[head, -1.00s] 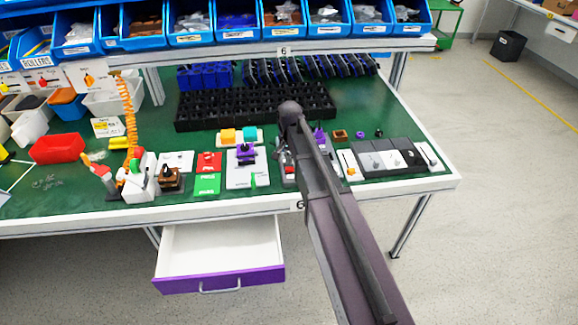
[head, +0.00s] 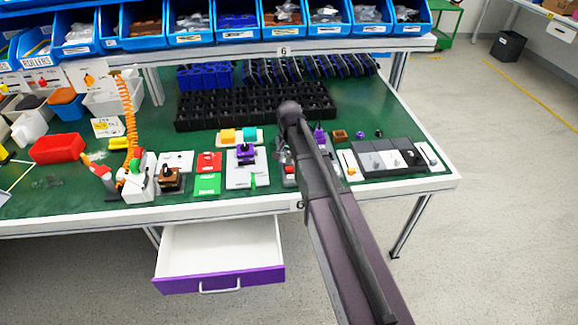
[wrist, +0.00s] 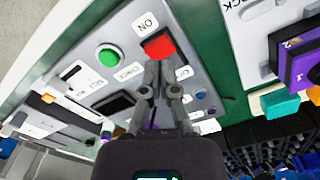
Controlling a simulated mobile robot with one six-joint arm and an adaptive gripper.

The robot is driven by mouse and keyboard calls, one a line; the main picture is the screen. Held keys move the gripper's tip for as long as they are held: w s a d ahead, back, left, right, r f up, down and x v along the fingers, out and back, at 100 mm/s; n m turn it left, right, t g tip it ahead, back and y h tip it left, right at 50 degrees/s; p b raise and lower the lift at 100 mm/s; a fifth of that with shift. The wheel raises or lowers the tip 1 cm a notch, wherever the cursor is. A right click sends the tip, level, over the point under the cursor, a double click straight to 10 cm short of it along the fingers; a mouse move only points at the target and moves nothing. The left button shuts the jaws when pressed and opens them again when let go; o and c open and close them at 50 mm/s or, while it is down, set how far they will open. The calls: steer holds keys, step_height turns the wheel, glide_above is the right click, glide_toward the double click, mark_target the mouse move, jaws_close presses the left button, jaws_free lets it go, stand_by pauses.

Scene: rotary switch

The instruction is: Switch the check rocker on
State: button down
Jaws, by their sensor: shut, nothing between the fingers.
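A grey panel (wrist: 185,18) fills the middle of the wrist view. It carries a red block-shaped control (wrist: 159,45) beside an "ON" label, a round green button (wrist: 108,56) and a dark rectangular part (wrist: 113,103). A small label that seems to read "CHECK" lies between them; I cannot tell for sure which part is the check rocker. My gripper (wrist: 161,68) is shut and empty, its fingertips over the panel right by the red control. Contact cannot be told. In the head view my arm hides most of this panel.
A purple-and-black switch unit (wrist: 293,60) stands to the right in the wrist view, with teal and yellow blocks near it. In the head view, grey panels (head: 390,160) lie right of my arm, black trays (head: 250,105) behind, and an open drawer (head: 220,255) below the table.

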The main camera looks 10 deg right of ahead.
mark_target(289, 168)
steer(key=shift+f+b, duration=1.35)
steer(key=shift+f, duration=0.05)
stand_by(1.2)
steer(key=shift+r, duration=0.2)
steer(key=shift+r+p, duration=3.35)
steer(key=shift+p, duration=0.2)
steer(key=s+d+n, duration=0.3)
steer(key=s, duration=0.6)
steer(key=s+d+n, duration=0.3)
steer(key=s, duration=0.7)
steer(key=shift+d+r, duration=0.1)
